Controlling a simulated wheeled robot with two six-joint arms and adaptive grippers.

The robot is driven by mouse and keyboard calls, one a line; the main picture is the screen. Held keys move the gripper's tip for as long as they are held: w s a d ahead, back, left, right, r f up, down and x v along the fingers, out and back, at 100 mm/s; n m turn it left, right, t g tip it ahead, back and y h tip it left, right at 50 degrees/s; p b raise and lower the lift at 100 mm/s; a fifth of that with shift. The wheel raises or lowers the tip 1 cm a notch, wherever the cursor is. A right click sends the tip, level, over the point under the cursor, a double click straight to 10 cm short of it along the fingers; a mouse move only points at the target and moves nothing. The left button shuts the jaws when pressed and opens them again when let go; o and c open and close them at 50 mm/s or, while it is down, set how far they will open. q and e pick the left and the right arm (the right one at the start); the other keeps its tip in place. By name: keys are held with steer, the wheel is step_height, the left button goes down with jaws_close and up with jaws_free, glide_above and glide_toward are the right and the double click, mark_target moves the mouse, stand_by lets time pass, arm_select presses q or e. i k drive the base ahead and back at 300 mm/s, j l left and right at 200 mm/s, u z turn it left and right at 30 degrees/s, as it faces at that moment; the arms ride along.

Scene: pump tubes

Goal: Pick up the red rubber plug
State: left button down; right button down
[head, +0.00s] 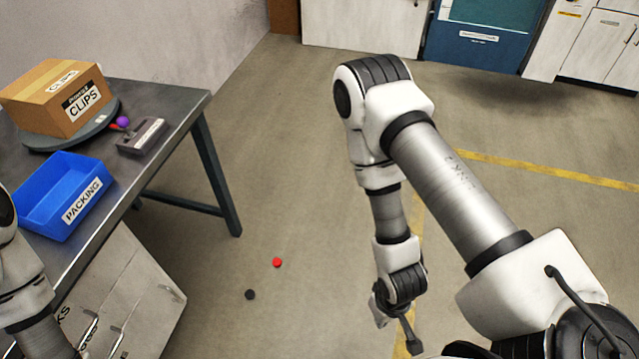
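A small round red thing (277,262), which looks like the red rubber plug, lies on the floor to the right of the workbench. My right gripper (396,334) hangs low at the lower middle, to the right of the red plug and well apart from it. Its fingers are spread and nothing shows between them. My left arm shows at the left edge, but its gripper is outside the view.
A dark round piece (250,295) lies on the floor near the plug. The workbench (175,100) holds a CLIPS carton (35,100), a blue PACKING bin (88,212), a grey device (141,137) and a purple ball (123,121).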

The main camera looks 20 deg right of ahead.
mark_target(277, 262)
steer(key=z, duration=0.35)
steer(key=u, duration=0.35)
steer(key=i+l+u, duration=0.25)
steer(key=l, duration=0.15)
steer(key=l+u, duration=0.3)
steer(key=i+l+u, duration=0.25)
steer(key=l, duration=0.35)
steer(key=l+u, duration=0.3)
steer(key=l, duration=1.85)
steer(key=i+u, duration=0.05)
